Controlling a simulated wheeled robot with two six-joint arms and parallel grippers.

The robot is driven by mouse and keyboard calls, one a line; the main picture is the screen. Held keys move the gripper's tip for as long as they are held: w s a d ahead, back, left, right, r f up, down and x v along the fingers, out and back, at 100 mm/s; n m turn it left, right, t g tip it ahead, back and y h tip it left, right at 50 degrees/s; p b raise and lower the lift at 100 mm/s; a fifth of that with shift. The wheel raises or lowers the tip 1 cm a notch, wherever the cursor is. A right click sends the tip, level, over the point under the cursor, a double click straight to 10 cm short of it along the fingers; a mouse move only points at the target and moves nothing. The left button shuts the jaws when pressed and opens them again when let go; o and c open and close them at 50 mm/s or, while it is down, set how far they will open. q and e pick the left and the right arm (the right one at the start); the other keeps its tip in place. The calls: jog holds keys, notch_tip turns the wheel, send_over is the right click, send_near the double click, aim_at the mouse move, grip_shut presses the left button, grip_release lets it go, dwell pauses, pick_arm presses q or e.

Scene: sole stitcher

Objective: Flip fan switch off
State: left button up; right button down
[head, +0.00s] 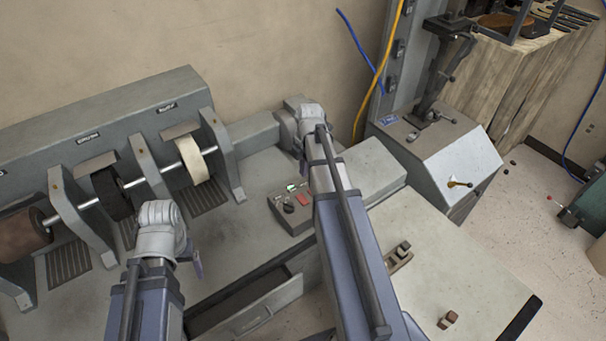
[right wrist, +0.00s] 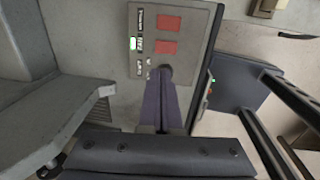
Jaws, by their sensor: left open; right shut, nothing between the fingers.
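The grey control box (head: 275,212) stands on the machine's bench in the head view, with red patches, small labels, a dark knob and a green-lit spot. The labels are too small to read, so I cannot tell which switch is the fan's. My right gripper (right wrist: 167,78) is shut and empty, its tips over the panel's lower edge; contact is unclear. It is hidden behind my arm in the head view. My left gripper (head: 196,264) is open, partly hidden, over the bench front.
Finishing wheels on a shaft (head: 130,183) stand at the left. A drawer (head: 245,307) hangs open below the bench. A grey machine (head: 435,155) stands at the back right. A table (head: 465,265) with small brown blocks is at the right.

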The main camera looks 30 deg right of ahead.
aim_at(300, 197)
jog(key=f+b, duration=0.4)
jog(key=w+f+b, duration=0.1)
jog(key=f+b, duration=0.7)
jog(key=shift+w+f, duration=0.3)
jog(key=shift+f, duration=0.1)
jog(key=shift+w+f+b, duration=0.1)
jog(key=shift+f+b, duration=0.15)
jog(key=shift+b, duration=0.1)
jog(key=shift+r, duration=0.15)
jog(key=shift+s, duration=0.5)
jog(key=shift+s+r+p, duration=0.1)
jog(key=shift+s+p, duration=0.2)
jog(key=shift+s, duration=0.1)
